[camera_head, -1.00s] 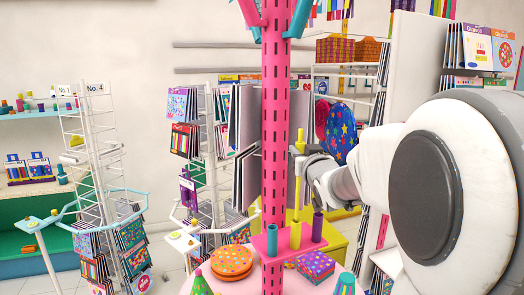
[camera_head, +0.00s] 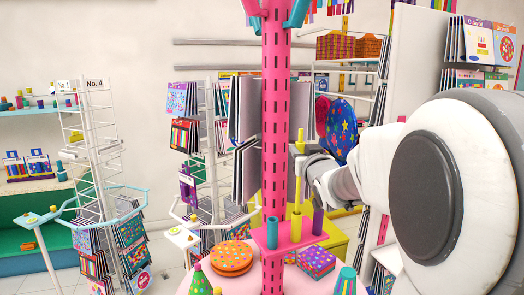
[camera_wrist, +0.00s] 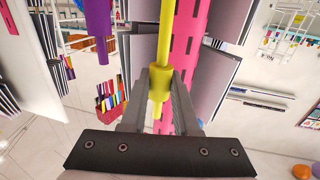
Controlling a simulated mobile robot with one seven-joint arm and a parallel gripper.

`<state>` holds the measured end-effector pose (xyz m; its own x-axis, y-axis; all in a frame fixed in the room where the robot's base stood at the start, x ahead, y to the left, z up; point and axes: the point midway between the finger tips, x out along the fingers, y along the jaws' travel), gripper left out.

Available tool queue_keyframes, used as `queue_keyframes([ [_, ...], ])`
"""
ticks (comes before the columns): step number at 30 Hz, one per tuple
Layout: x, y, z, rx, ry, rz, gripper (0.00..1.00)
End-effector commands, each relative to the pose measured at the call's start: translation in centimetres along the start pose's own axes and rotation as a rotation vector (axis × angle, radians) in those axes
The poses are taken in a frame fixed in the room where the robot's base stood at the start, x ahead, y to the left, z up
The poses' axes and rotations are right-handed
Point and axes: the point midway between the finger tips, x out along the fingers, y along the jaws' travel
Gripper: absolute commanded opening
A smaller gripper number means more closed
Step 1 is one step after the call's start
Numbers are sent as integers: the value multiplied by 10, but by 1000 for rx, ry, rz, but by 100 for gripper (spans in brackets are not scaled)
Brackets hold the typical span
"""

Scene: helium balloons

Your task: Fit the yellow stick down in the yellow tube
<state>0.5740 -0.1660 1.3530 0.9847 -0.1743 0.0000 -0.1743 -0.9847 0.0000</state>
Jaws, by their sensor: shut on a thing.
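The yellow tube (camera_head: 296,228) stands on a pink shelf (camera_head: 266,243) of the post. The stick's thin lower part runs down to the tube's top and lines up with it in the head view. I cannot tell how deep its hidden lower end sits.
A teal tube (camera_head: 272,232) and a purple tube (camera_head: 318,222) flank the yellow one on the shelf. Below are an orange spotted box (camera_head: 232,256) and a purple spotted box (camera_head: 317,261). Wire card racks stand to the left.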

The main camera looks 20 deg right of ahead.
Motion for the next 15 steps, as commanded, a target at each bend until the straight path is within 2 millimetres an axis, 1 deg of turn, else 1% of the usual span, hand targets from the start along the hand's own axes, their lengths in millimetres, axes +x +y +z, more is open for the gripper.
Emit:
queue_keyframes([
  [15,0,0,14,0,0,0,0],
])
